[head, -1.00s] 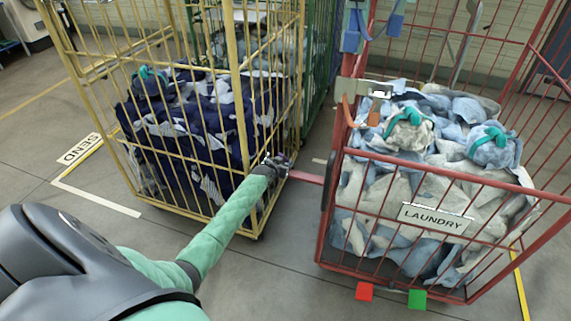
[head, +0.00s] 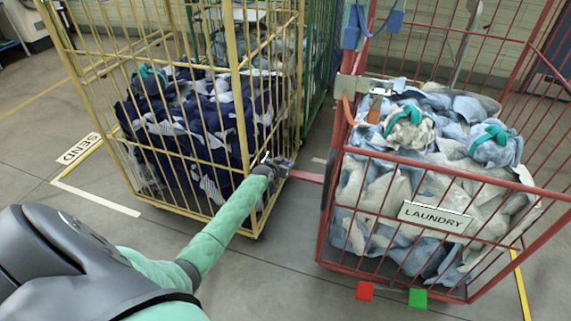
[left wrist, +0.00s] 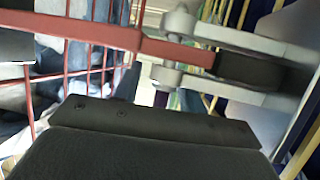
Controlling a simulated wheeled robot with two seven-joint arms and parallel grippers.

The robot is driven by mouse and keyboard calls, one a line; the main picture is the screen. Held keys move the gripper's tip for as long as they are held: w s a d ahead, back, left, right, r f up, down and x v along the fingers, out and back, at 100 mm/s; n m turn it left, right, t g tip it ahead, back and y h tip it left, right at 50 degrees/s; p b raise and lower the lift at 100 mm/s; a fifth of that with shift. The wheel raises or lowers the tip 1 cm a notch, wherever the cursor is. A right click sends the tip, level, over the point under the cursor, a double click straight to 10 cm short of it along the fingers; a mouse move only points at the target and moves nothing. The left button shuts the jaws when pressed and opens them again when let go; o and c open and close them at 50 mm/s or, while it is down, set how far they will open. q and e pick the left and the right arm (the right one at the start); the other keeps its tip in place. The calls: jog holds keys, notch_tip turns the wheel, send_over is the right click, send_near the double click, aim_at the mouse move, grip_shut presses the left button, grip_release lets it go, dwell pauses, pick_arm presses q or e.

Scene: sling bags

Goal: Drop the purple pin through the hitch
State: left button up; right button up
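My left gripper (head: 270,164) is at the lower right corner of the yellow cage, beside the hitch; its fingers are too small and covered there to read. In the left wrist view a dark finger pad fills the bottom. Above it the red drawbar (left wrist: 95,30) runs into the grey forked hitch (left wrist: 225,62). A small purple piece, seemingly the purple pin (left wrist: 173,100), shows below the fork; its full length is hidden. A purple spot also shows by the gripper in the head view (head: 283,161). I cannot tell whether it is held. My right gripper is out of view.
The yellow cage (head: 240,120) holds dark blue laundry. The red cage (head: 330,200) with a LAUNDRY sign (head: 435,216) stands to the right, its red drawbar (head: 306,176) reaching toward the yellow one. Red (head: 364,290) and green (head: 417,298) blocks sit at its base. Floor between is clear.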

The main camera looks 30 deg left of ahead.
pick_arm(q)
jog(key=shift+s+a+f, duration=0.1)
jog(key=shift+s+f, duration=0.1)
jog(key=shift+f, duration=0.1)
jog(key=shift+s, duration=0.2)
jog(key=v, duration=0.6)
jog(key=shift+s+r, duration=0.3)
dwell(0.3)
